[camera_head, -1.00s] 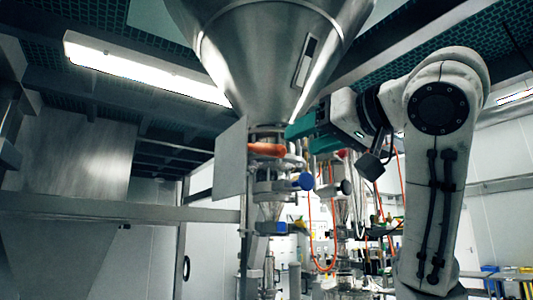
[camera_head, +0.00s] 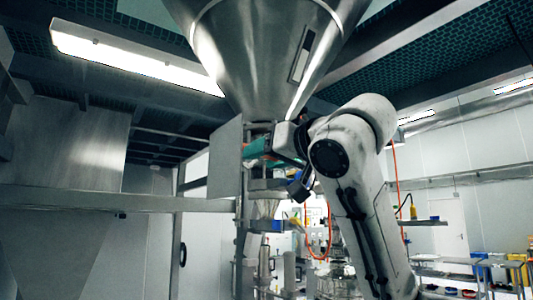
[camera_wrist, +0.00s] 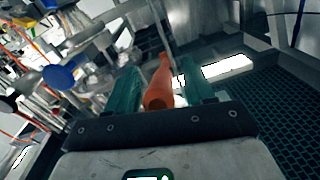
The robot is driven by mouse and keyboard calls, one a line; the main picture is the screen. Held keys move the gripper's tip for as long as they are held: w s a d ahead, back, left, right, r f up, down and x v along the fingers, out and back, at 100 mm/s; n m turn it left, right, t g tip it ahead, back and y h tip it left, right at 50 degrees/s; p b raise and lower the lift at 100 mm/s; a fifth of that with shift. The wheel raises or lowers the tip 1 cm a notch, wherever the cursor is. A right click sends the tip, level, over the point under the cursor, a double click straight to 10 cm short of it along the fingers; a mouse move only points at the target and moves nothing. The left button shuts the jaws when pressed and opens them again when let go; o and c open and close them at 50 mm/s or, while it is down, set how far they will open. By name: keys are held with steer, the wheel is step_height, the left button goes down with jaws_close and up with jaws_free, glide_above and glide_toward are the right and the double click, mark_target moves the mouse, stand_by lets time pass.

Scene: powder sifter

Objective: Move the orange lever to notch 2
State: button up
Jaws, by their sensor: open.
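The orange lever (camera_wrist: 160,88) shows in the wrist view, between the two green fingers of my gripper (camera_wrist: 159,85). The gripper is open, with a finger on each side of the lever. A gap shows on the right side; whether the left finger touches the lever I cannot tell. In the head view my green gripper (camera_head: 258,146) is at the valve section just below the large steel hopper (camera_head: 262,50). There the lever is mostly hidden by my gripper and wrist. The notches cannot be made out in either view.
A blue round knob (camera_wrist: 58,79) on the pipework is to the left of the gripper in the wrist view. A flat grey metal plate (camera_head: 225,160) stands left of the valve. A horizontal steel beam (camera_head: 100,202) crosses the left side. Shelves and tables stand at the right back.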

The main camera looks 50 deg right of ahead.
steer(key=shift+c, duration=0.4)
jaws_close()
